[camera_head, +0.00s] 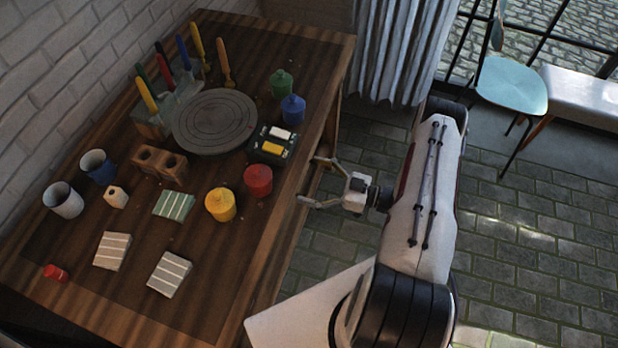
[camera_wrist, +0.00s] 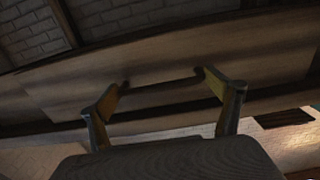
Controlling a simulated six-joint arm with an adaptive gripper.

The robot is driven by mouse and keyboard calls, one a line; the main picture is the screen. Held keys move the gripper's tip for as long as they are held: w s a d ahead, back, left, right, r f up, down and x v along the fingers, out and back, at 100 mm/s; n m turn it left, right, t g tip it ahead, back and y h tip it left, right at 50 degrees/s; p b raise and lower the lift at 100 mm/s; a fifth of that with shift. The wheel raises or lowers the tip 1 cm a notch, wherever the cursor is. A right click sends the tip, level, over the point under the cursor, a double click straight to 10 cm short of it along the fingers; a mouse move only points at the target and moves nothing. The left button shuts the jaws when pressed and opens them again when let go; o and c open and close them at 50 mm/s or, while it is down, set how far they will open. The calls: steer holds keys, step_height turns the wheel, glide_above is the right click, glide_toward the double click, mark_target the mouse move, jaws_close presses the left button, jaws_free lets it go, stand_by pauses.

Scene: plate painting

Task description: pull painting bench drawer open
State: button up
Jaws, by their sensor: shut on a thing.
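The wooden painting bench (camera_head: 215,290) runs along the brick wall. My gripper (camera_head: 309,180) is at the bench's right side, below the top's edge, with its two fingers spread wide. In the wrist view, the drawer front (camera_wrist: 70,85) is a pale wooden panel with a dark bar handle (camera_wrist: 160,84). My gripper (camera_wrist: 166,94) has one finger at each end of this handle and is shut on it lengthwise. The bench top hides the drawer in the head view. I cannot tell how far the drawer stands out.
The bench top holds a round turntable (camera_head: 215,122), a yellow jar (camera_head: 220,205), a red jar (camera_head: 258,180), cups, tiles and brushes. A chair (camera_head: 512,85) and a pale bench (camera_head: 585,95) stand at the far right. The stone floor (camera_head: 520,225) right of my arm is clear.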

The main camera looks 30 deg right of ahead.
steer(key=v, duration=2.3)
steer(key=shift+s+d+r, duration=0.15)
steer(key=shift+s+d, duration=0.05)
steer(key=shift+d, duration=0.15)
steer(key=o, duration=1.3)
steer(key=shift+c, duration=0.2)
steer(key=shift+s, duration=0.1)
steer(key=v, duration=1.2)
